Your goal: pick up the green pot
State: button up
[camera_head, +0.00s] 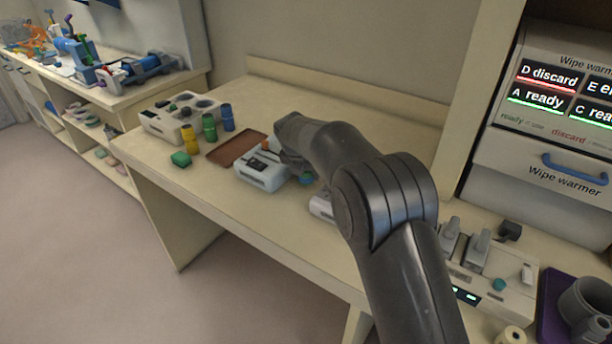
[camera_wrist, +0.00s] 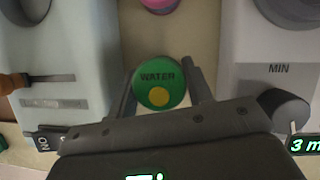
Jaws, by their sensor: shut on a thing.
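The green pot (camera_wrist: 158,84) has a round green lid marked WATER with a yellow dot, seen from above in the wrist view. My gripper (camera_wrist: 161,88) is shut on it, with one finger on each side. The pot sits between two pale devices; whether it still touches the table cannot be told. In the head view my gripper end is mostly hidden by my own wrist and arm, over the table. A small blue-green patch (camera_head: 306,178) shows beside it, too small to name surely.
A white device (camera_head: 264,172) stands close at the left of my gripper, another (camera_wrist: 275,75) close at the right. A pink round thing (camera_wrist: 160,4) lies just beyond the pot.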

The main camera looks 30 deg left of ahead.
notch_tip(320, 180, up, 26)
jog(key=shift+r, duration=0.2)
